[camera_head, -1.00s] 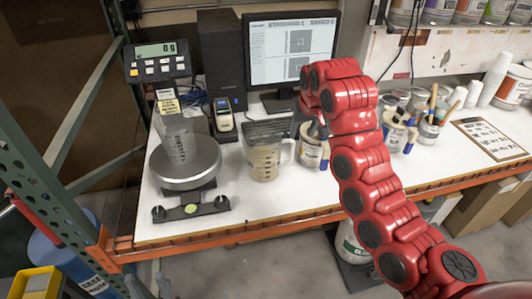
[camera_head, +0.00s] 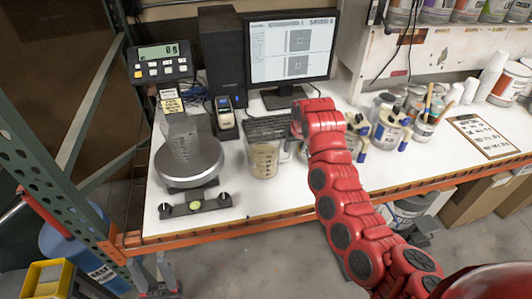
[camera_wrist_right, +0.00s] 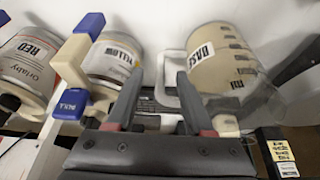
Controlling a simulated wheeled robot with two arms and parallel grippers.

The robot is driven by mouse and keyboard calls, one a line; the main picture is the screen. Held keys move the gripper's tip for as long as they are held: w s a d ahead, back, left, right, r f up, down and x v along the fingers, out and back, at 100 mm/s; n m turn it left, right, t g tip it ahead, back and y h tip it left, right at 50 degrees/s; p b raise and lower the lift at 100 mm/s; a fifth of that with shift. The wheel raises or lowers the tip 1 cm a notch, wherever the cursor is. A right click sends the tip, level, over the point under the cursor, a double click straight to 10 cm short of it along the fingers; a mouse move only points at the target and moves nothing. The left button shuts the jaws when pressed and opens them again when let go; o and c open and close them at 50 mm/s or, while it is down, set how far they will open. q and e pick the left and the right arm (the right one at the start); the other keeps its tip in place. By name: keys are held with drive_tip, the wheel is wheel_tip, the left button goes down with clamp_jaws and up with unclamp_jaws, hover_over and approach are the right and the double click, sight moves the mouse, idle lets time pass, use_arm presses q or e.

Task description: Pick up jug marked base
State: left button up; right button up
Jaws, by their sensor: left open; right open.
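The clear jug marked BASE (camera_head: 264,160), holding a beige content, stands upright on the white bench, right of the scale. In the right wrist view the jug (camera_wrist_right: 208,62) has its label and handle showing. My right gripper (camera_head: 289,128) is beside the jug's right, handle side in the head view, partly hidden by my red arm. In the wrist view its two fingers (camera_wrist_right: 158,108) are apart, with the handle beyond the gap; contact is not visible. My left gripper (camera_head: 160,277) is low at the bottom left, in front of the bench, open and far from the jug.
The scale (camera_head: 189,163) carries a clear empty-looking jug (camera_head: 186,138). The yellow can (camera_wrist_right: 112,62) and red can (camera_wrist_right: 28,62) stand near the right gripper. A monitor (camera_head: 290,48) and label printer (camera_head: 226,118) are behind. A clipboard (camera_head: 481,136) lies at the right.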

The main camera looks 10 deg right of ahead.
sight(292, 150)
drive_tip(key=p+x, duration=0.2)
drive_tip(key=x, duration=0.1)
drive_tip(key=shift+w+a+f, duration=0.1)
drive_tip(key=shift+w, duration=0.15)
drive_tip(key=shift+w+f+p, duration=0.2)
drive_tip(key=shift+f+p, duration=0.15)
drive_tip(key=shift+f, duration=0.25)
clamp_jaws()
drive_tip(key=shift+r, duration=0.1)
idle(0.8)
